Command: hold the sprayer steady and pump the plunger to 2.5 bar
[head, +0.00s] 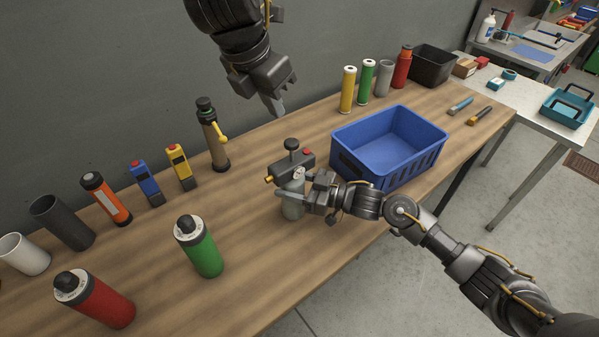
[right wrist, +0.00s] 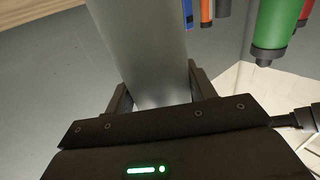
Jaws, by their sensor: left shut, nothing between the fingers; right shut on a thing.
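The sprayer (head: 293,207) stands upright on the bench, with a grey body, a dark head, a small round gauge (head: 299,173) and a black plunger knob (head: 292,144) on top. The knob stands up clear of the head; the gauge reading is too small to tell. My right gripper (head: 297,196) is shut around the sprayer's body from the right. In the right wrist view the grey body (right wrist: 145,45) sits between its fingers. My left gripper (head: 276,107) is shut and empty, above and slightly left of the knob, not touching it.
A blue crate (head: 423,161) stands close to the right of the sprayer. A green bottle (head: 203,253) and a red bottle (head: 105,305) stand at front left. A brown flask (head: 215,145) with a yellow handle stands behind left. Bare bench lies between the sprayer and green bottle.

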